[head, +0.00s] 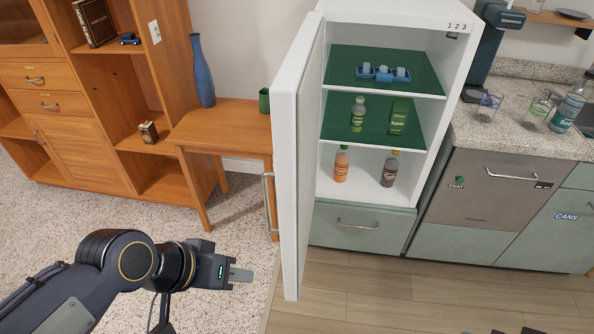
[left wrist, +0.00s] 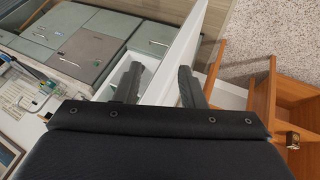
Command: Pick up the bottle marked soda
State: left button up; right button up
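A clear bluish bottle (head: 568,108) stands on the counter at the far right in the head view; its label appears to read soda. In the open fridge, a green-labelled bottle (head: 357,114) stands on the middle shelf. An orange bottle (head: 341,165) and a dark bottle (head: 389,170) stand on the fridge floor; their labels are too small to read. My left gripper (head: 240,275) is low at the left, outside the fridge door and far from the bottles. In the left wrist view its two fingers (left wrist: 158,86) are apart with nothing held. My right gripper does not clearly show.
The open white fridge door (head: 297,150) stands between my left gripper and the shelves. The fridge also holds a green carton (head: 399,116) and a blue holder (head: 382,73). Glasses in wire holders (head: 489,105) stand near the counter bottle. A wooden table (head: 225,128) is left of the door.

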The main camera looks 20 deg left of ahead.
aim_at(580, 92)
jog(key=i+j, duration=0.15)
jog(key=j, duration=0.2)
jog(key=i+j+z, duration=0.1)
jog(key=j, duration=0.3)
jog(key=i+j, duration=0.15)
jog(key=j, duration=0.25)
jog(key=i+j+z, duration=0.1)
jog(key=j, duration=0.25)
jog(key=z, duration=1.25)
jog(key=k+l+z, duration=0.2)
jog(key=l, duration=0.25)
jog(key=i+l+z, duration=0.15)
jog(key=l, duration=0.3)
jog(key=i+l+u, duration=0.2)
jog(key=i+l, duration=0.65)
jog(key=i, duration=0.1)
